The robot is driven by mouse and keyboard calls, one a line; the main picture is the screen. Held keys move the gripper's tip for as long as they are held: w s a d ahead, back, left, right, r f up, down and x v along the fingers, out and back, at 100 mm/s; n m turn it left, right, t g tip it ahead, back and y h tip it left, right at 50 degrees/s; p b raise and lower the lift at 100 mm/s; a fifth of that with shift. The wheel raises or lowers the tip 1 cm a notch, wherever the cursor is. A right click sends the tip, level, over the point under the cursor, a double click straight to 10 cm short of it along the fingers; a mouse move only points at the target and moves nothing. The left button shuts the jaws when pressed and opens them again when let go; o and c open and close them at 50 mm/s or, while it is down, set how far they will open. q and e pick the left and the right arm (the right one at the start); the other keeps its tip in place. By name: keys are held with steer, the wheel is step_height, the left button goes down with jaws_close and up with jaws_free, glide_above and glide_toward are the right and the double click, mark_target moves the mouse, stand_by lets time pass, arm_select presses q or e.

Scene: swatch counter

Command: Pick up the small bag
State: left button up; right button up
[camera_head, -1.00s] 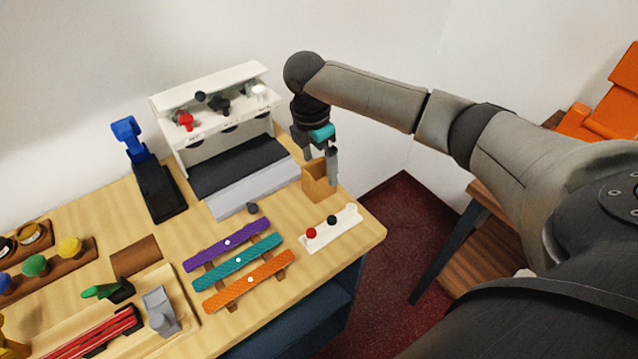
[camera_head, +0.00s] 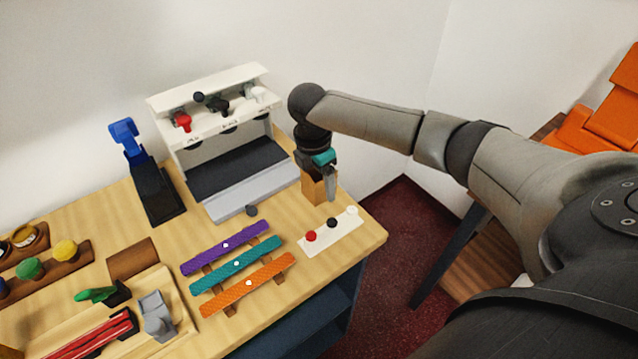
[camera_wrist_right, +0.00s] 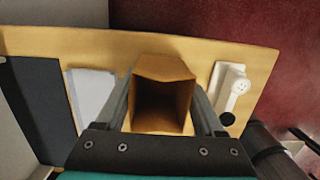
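The small bag (camera_head: 312,190) is a tan-brown, open-topped paper bag standing upright near the right end of the counter. In the right wrist view the bag (camera_wrist_right: 163,70) shows from above, with its dark inside visible. My right gripper (camera_head: 320,182) points down over it, one finger on either side of the bag's walls. In the wrist view the fingers of the right gripper (camera_wrist_right: 163,90) are spread wide, close to the bag's sides; I cannot tell whether they touch it. My left gripper is out of view.
A white dispenser stand (camera_head: 212,76) with a grey tray (camera_head: 240,198) is left of the bag. A white strip with red, black and white knobs (camera_head: 330,240) lies in front. Purple, teal and orange swatches (camera_head: 237,263) lie nearer. The counter's right edge is close.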

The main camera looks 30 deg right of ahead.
steer(key=c, duration=0.9)
step_height(320, 180, up, 20)
steer(key=p, duration=0.3)
steer(key=shift+p, duration=0.35)
